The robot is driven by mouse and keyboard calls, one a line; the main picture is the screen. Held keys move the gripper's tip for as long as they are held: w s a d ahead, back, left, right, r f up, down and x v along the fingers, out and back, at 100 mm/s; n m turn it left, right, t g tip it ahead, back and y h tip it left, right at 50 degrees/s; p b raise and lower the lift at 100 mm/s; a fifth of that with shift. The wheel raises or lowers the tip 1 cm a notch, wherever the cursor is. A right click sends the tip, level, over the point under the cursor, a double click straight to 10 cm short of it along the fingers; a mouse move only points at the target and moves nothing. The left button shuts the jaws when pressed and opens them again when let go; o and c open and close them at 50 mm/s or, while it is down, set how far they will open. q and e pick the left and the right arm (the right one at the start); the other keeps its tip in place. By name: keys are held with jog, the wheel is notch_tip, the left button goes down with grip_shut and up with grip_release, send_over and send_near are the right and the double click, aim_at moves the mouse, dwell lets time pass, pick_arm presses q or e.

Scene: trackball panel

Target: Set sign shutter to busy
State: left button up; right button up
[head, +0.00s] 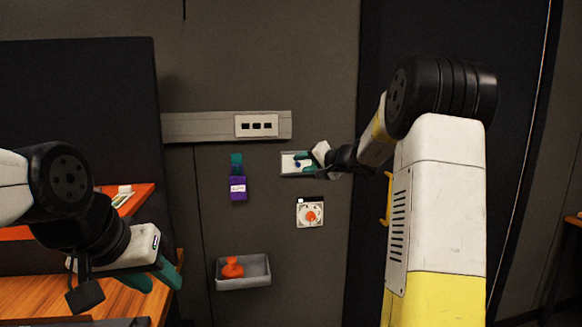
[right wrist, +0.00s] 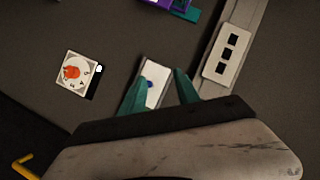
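A purple holder with a teal upper part and a small white label (head: 238,188) hangs on the wall panel. It looks like the sign shutter, but its lettering is too small to read. Its purple and teal edge shows at the top of the right wrist view (right wrist: 180,8). My right gripper (right wrist: 160,92) is open at a white plate with a blue ball (right wrist: 153,76). The teal fingers stand on either side of the plate; contact cannot be told. In the head view the fingers partly cover this plate (head: 287,160). My left gripper (head: 155,278) is open and empty at lower left.
A grey rail (head: 200,127) carries a white plate with three dark squares (head: 257,126). A dial with an orange knob (head: 310,213) is below the ball plate. A grey bin (head: 245,284) holds an orange object (head: 232,267). A wooden desk (head: 30,295) stands at left.

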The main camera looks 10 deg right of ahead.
jog(key=m+t+h, duration=0.1)
send_near(300, 165)
jog(key=w, duration=0.2)
jog(key=x, duration=0.8)
jog(key=shift+s+a+f, duration=0.2)
jog(key=shift+a, duration=0.1)
grip_shut()
dwell(0.7)
